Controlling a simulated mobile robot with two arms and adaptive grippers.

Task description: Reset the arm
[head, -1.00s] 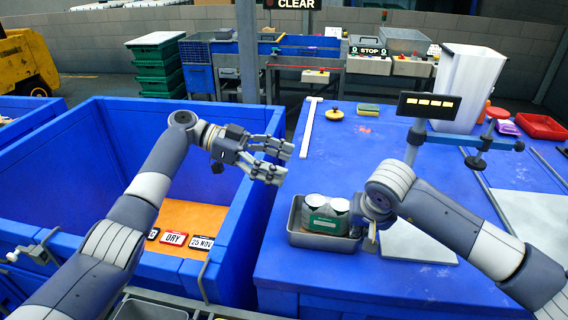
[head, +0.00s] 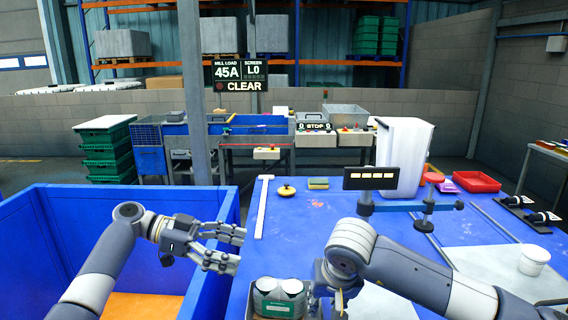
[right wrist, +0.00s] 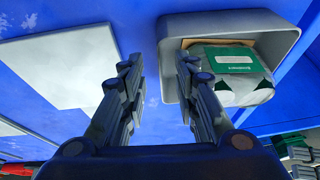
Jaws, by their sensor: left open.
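My left gripper (head: 235,248) is open and empty above the right wall of the blue bin (head: 230,215), its fingers pointing right. My right gripper (head: 328,305) is low in the head view, beside a grey metal tray (head: 250,313) on the blue table. In the right wrist view my right gripper (right wrist: 157,65) has its two fingers spread with nothing between them. The right-hand finger overlaps the edge of the tray (right wrist: 285,28).
A small display (head: 372,178), white bin (head: 403,155), red tray (head: 476,182) and white cup (head: 534,260) stand to the right.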

